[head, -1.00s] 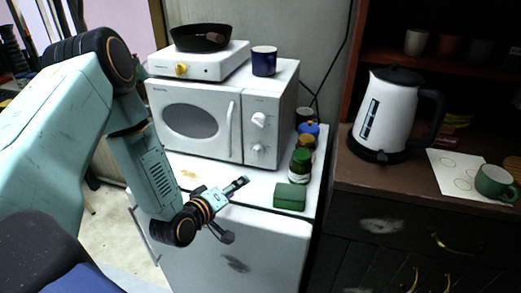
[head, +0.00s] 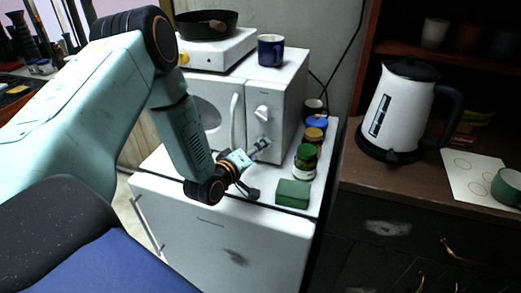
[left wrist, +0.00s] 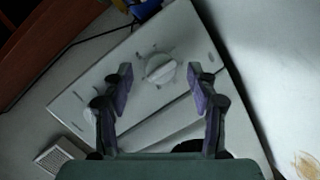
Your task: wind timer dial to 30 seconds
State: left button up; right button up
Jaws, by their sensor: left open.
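The white microwave (head: 279,97) has two white dials on its control panel. The upper dial (head: 262,113) is clear in the head view. The lower dial is mostly hidden there behind my left gripper (head: 257,168). In the left wrist view the lower dial (left wrist: 160,69) has a raised grip bar and small marks around it; its numbers are too small to read. My left gripper (left wrist: 160,78) is open and empty, its fingers on either side of that dial in the picture, apparently short of it. The upper dial (left wrist: 103,102) is partly behind one finger. My right gripper is not in view.
A green box (head: 293,193) and a green jar (head: 305,161) stand right of the gripper on the white cabinet (head: 163,174). A blue mug (head: 271,51) and a hot plate (head: 217,52) with a pan are on the microwave. A white kettle (head: 402,112) stands right.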

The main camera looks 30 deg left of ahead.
pick_arm(q)
jog(key=shift+w+a+f, duration=0.15)
jog(key=shift+w+f, duration=0.05)
jog(key=shift+w, duration=0.2)
jog(key=shift+w+a+f, duration=0.15)
jog(key=shift+w, duration=0.2)
jog(key=shift+s+d+r, duration=0.2)
jog(key=shift+d+r, duration=0.15)
jog(key=shift+r, duration=0.05)
jog(key=shift+w+a+f, duration=0.25)
jog(key=shift+a+f, duration=0.05)
jog(key=c, duration=0.6)
jog(key=shift+s+d+r, duration=0.1)
jog(key=shift+d, duration=0.05)
jog(key=shift+c, duration=1.2)
jog(key=c, duration=0.3)
